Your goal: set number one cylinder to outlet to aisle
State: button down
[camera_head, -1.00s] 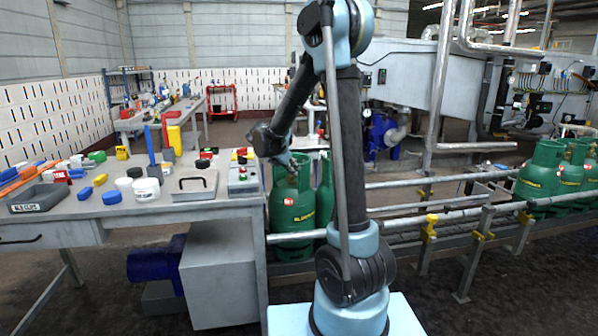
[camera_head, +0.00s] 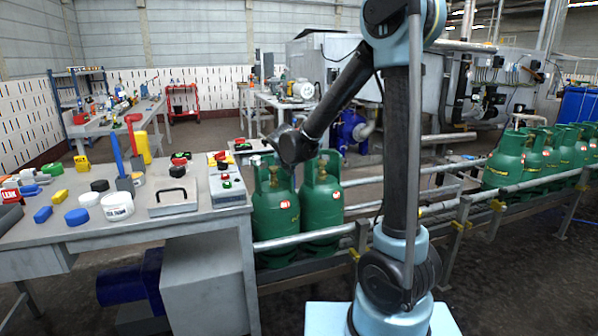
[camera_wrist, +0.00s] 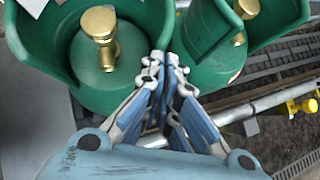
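Two green gas cylinders stand upright side by side on the conveyor beside the workbench: a left one (camera_head: 276,212) and a right one (camera_head: 322,207). In the wrist view, the left cylinder (camera_wrist: 45,50) shows its open collar and brass valve (camera_wrist: 98,25); the right cylinder (camera_wrist: 205,28) is partly cut off. I cannot read which is number one. My gripper (camera_wrist: 163,60) has its fingertips together with nothing visible between them. It is over the near rims, around the gap between the two cylinders; contact is unclear. In the head view, my wrist partly covers the left cylinder's top.
A grey workbench (camera_head: 130,232) with tools, jars and a button box (camera_head: 227,187) stands at the left, close to the cylinders. Conveyor rails (camera_head: 283,239) run to the right. Several more green cylinders (camera_head: 503,160) stand farther along. Dark floor is open in front.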

jog(key=shift+w+d, duration=0.4)
jog(key=shift+d, duration=0.05)
jog(key=shift+s, duration=0.15)
dwell(0.3)
